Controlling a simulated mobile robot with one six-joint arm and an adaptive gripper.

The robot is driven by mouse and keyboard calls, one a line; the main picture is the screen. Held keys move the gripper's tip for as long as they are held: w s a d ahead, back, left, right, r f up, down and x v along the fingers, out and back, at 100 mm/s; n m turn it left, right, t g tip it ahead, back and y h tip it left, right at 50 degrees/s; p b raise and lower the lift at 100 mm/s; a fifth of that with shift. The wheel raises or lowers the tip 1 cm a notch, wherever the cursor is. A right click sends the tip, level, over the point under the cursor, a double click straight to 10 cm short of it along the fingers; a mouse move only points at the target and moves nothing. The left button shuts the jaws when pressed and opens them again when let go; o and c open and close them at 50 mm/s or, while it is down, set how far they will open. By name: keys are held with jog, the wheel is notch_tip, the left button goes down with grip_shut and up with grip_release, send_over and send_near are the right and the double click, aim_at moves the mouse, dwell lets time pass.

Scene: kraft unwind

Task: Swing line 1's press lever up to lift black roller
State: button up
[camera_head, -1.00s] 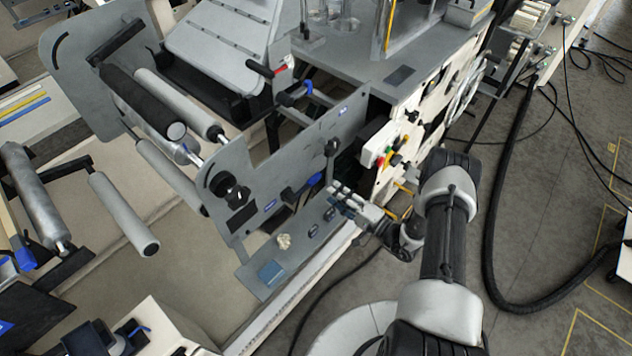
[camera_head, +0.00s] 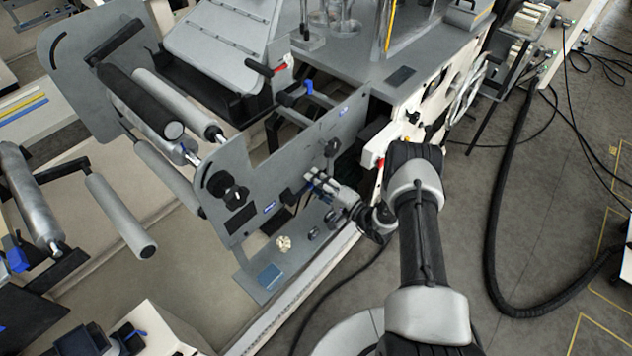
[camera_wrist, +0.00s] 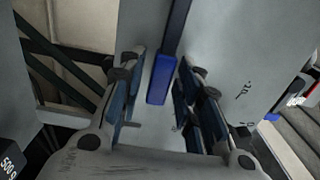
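A lever with a blue grip (camera_wrist: 160,80) and a dark shaft shows in the wrist view. It lies between the two fingers of my gripper (camera_wrist: 162,68), with gaps visible on both sides. In the head view my gripper (camera_head: 316,182) is at the grey front side plate (camera_head: 240,165), and its fingers largely hide the lever's grip there. The lever's black pivot end (camera_head: 288,197) shows just left of the fingers. The black roller (camera_head: 138,100) lies at the upper left, beside a silver roller (camera_head: 180,105). I cannot tell whether it touches that roller.
A black knob (camera_head: 234,193) is on the plate, left of the gripper.

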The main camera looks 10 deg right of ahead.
grip_shut()
dwell(0.4)
